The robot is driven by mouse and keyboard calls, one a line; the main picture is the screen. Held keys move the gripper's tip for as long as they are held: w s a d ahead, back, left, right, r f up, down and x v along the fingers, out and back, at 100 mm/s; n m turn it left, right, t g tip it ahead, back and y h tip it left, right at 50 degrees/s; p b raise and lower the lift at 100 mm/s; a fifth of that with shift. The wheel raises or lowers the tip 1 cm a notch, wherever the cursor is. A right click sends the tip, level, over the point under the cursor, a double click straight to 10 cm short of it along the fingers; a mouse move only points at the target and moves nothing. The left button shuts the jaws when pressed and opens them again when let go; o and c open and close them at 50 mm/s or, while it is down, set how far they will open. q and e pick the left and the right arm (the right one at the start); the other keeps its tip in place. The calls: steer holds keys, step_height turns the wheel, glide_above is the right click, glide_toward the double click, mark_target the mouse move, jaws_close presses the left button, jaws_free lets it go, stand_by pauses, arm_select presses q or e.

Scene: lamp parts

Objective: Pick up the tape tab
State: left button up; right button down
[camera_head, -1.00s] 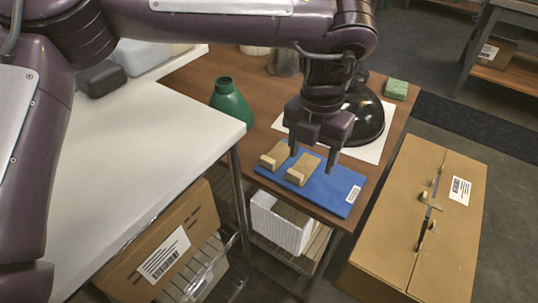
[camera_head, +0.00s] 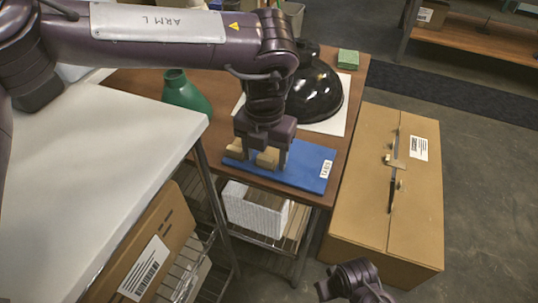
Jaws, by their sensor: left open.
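Two small tan tabs lie on the blue pad (camera_head: 308,172), which has a white label reading "TABS" at its right end. The left tab (camera_head: 236,148) is partly hidden by my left gripper. The right tab (camera_head: 267,158) shows between the fingers. My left gripper (camera_head: 264,160) points down, open, with its fingers low on either side of the right tab. I cannot tell if they touch it. Part of my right gripper (camera_head: 350,283) shows dark at the bottom edge; its jaw state is unclear.
A black lamp shade (camera_head: 318,92) stands on a white sheet behind my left gripper. A white table (camera_head: 80,190) is at the left.

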arm_select(q)
steer(key=c, duration=1)
steer(key=shift+r, duration=0.1)
steer(key=shift+c, duration=0.2)
